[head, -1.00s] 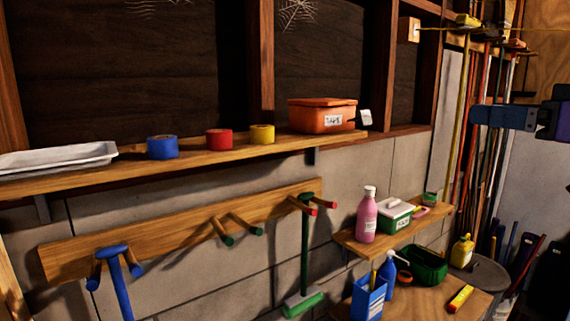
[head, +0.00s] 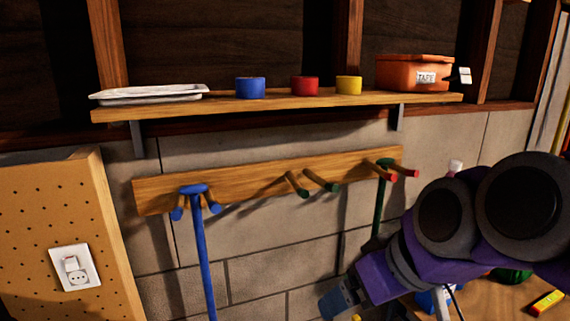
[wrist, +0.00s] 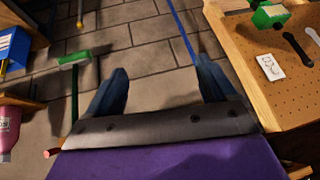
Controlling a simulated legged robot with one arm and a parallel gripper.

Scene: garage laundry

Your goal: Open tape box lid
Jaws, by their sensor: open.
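The orange tape box (head: 412,75) with a "TAPE" label stands at the right end of the wooden wall shelf (head: 300,103) in the head view. A small white tab shows just right of the box. My gripper (wrist: 160,85) is open and empty in the wrist view, its two blue fingers apart and pointing down toward the floor. In the head view my purple arm is at the lower right, and part of the gripper (head: 340,300) shows below and left of the box, well apart from it.
Blue (head: 250,88), red (head: 304,86) and yellow (head: 348,85) tape rolls and a white tray (head: 150,94) share the shelf. Below is a peg rail (head: 240,185) with a blue-handled tool. A pegboard panel (head: 50,210) stands at left, a low bench at lower right.

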